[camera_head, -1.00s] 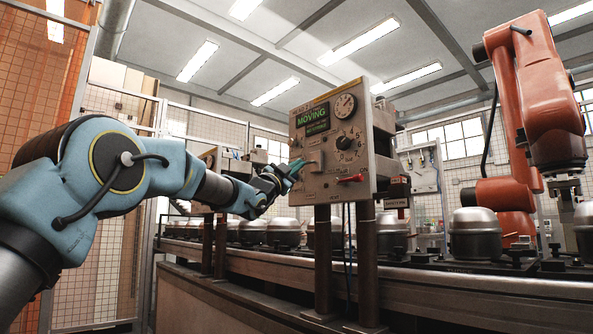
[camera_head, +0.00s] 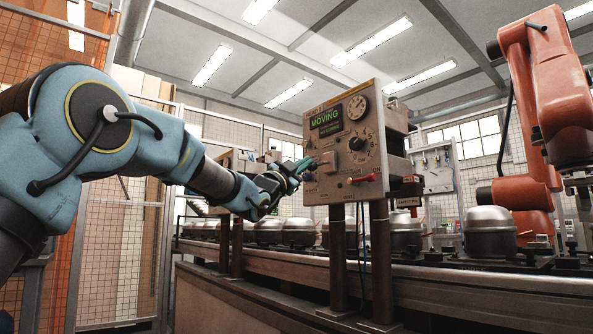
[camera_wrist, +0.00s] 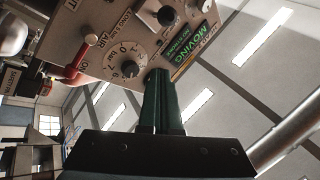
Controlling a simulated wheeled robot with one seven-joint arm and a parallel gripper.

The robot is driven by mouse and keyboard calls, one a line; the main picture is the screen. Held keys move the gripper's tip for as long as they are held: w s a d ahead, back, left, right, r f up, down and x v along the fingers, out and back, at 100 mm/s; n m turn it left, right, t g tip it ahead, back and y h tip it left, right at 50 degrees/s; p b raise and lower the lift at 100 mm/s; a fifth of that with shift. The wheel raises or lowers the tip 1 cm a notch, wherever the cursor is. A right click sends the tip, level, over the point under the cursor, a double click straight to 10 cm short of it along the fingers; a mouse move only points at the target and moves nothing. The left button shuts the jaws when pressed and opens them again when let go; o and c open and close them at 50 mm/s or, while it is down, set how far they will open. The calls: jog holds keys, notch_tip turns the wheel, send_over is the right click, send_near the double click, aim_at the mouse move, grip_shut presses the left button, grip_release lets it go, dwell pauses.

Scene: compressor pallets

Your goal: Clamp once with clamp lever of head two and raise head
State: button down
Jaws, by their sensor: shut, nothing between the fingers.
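The control panel (camera_head: 345,145) stands on two posts, with a green screen (camera_head: 326,121) reading MOVING, a round gauge (camera_head: 357,107) and a numbered dial (camera_head: 355,143). A red-handled lever (camera_head: 364,178) sits low on its face; it also shows in the wrist view (camera_wrist: 72,73). My gripper (camera_head: 306,164) is in front of the panel's left side. In the wrist view its green fingers (camera_wrist: 160,78) are shut together with nothing between them, and their tips overlap the panel near the dial and screen. I cannot tell whether they touch it.
Several metal compressor housings (camera_head: 490,231) stand on the conveyor line (camera_head: 460,280) behind the panel. An orange robot arm (camera_head: 545,110) stands at right. Mesh fencing (camera_head: 112,250) is at left.

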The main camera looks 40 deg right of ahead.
jog(key=shift+v, duration=2.15)
jog(key=shift+a, duration=0.1)
jog(key=w+a+f+n+t+y, duration=0.4)
jog(key=w+a+f+n+y, duration=0.2)
jog(key=w+a+f, duration=0.4)
jog(key=w+a+f+n+t+y, duration=0.3)
jog(key=w+a+f+n+y, duration=0.3)
jog(key=f, duration=0.6)
jog(key=w+a+f+n+y, duration=0.2)
jog(key=w+a+f+y, duration=0.15)
jog(key=a+f, duration=0.65)
jog(key=s+a+f+n+g+y, duration=0.2)
jog(key=s+a+f+n+y, duration=0.15)
jog(key=a+f, duration=0.4)
jog(key=s+a+f+n+g+y, duration=0.25)
jog(key=s+a+f, duration=0.2)
jog(key=a, duration=0.65)
jog(key=s+a+f+n+g+y, duration=0.1)
jog(key=s+a+f+n+g, duration=0.1)
jog(key=s+a+f, duration=0.35)
jog(key=s+a+f+n+g+y, duration=0.1)
jog(key=s+a+f+n+g, duration=0.15)
jog(key=s+a, duration=0.5)
notch_tip(320, 180, up, 36)
jog(key=s+p, duration=0.1)
jog(key=p, duration=3.5)
jog(key=shift+s+d+g, duration=0.3)
jog(key=shift+s+d, duration=0.05)
